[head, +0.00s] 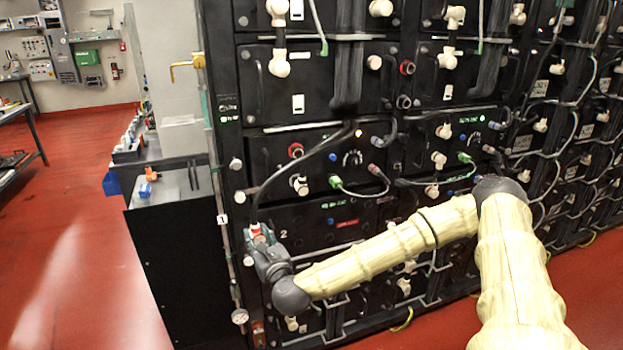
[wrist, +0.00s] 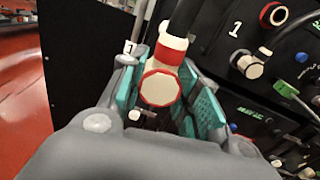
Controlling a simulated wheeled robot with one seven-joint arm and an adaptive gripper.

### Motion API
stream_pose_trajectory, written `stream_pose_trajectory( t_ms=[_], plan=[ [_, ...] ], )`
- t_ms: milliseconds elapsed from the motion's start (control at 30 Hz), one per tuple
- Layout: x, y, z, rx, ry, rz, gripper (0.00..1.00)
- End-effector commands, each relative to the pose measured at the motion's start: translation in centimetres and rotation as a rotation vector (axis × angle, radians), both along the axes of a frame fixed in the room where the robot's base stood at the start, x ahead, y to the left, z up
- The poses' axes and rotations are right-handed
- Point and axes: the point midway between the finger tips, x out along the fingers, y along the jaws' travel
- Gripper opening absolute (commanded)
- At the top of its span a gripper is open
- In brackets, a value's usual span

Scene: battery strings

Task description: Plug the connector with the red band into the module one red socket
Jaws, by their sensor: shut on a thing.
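The connector with the red band (wrist: 160,88) is white with a red ring and a red collar, and a black cable leaves it upward. My gripper (wrist: 165,100) is shut on it, with teal finger pads on both sides. In the head view the gripper (head: 262,245) holds the connector (head: 259,231) in front of the rack's left edge, beside the panel marked 2. The module one red socket (wrist: 273,14) is an open red ring on the panel marked 1, up and right of the connector and apart from it. It also shows in the head view (head: 295,150).
A white connector (head: 299,184) sits just below the red socket. The black cable (head: 290,172) loops across module one's panel. A grey bench (head: 170,190) stands left of the rack. Red floor (head: 70,230) is open at the left.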

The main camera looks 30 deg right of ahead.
Motion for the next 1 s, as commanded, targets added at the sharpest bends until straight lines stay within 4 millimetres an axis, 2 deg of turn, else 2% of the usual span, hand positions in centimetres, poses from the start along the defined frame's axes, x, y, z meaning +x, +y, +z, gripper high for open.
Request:
stream_pose_trajectory(
  t_ms=[33, 100, 300, 600, 800, 1000],
  plan=[
    [0.6, -1.5, 0.7, -0.006, -0.006, -0.016, 0.03],
    [1.2, -3.3, 1.8, -0.016, -0.003, -0.032, 0.03],
    [2.6, -7.8, 5.1, -0.044, 0.001, -0.069, 0.03],
    [3.1, -14.1, 9.9, -0.085, 0.009, -0.107, 0.03],
    [2.8, -17.3, 12.4, -0.109, 0.016, -0.114, 0.03],
    [2.4, -19.0, 13.9, -0.123, 0.021, -0.116, 0.03]
  ],
)
